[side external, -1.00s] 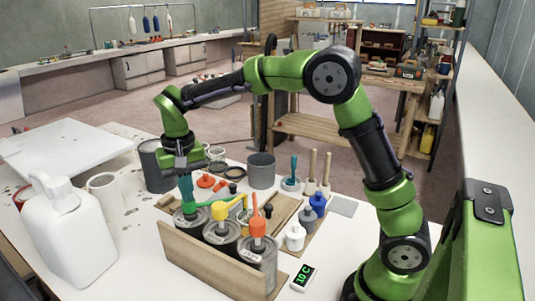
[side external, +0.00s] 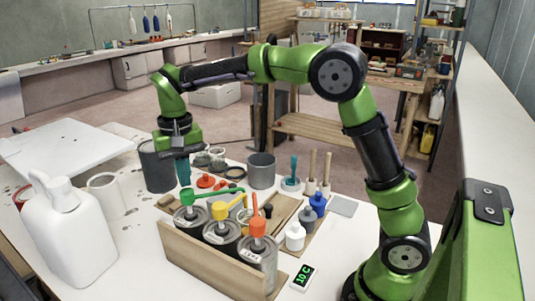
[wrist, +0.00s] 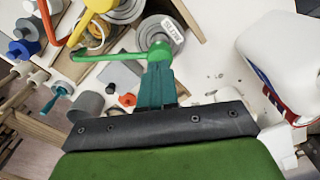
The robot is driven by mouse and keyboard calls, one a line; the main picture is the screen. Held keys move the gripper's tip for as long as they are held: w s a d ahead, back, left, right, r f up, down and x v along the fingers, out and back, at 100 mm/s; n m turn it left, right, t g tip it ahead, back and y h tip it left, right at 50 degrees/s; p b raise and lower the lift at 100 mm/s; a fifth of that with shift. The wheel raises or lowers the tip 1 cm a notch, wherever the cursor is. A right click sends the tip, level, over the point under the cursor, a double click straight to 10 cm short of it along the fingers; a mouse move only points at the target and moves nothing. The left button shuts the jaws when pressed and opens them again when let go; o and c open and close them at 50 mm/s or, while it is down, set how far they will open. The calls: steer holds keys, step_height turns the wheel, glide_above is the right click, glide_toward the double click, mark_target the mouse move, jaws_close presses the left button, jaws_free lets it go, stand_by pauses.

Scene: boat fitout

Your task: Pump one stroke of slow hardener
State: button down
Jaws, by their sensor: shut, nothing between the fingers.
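Three grey cans with coloured pumps stand in a wooden rack (side external: 205,262). The can with the green pump (side external: 187,198) is at the left end; in the wrist view its label reads SLOW (wrist: 172,31) and its green pump head (wrist: 159,50) lies just beyond my fingertips. The yellow pump (side external: 219,211) is in the middle and the orange pump (side external: 257,226) at the right end. My gripper (side external: 183,182) points down, shut and empty, just above the green pump head, with a small gap between them. The pump stands raised, its spout pointing right.
A white jug (side external: 70,235) and a white cup (side external: 107,193) stand left of the rack. A grey pot (side external: 261,170), brushes and small bottles (side external: 318,203) stand behind and right. A small display (side external: 303,277) reading 10 C lies at the front.

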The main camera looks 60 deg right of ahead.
stand_by(0.5)
steer(key=shift+r, duration=1.55)
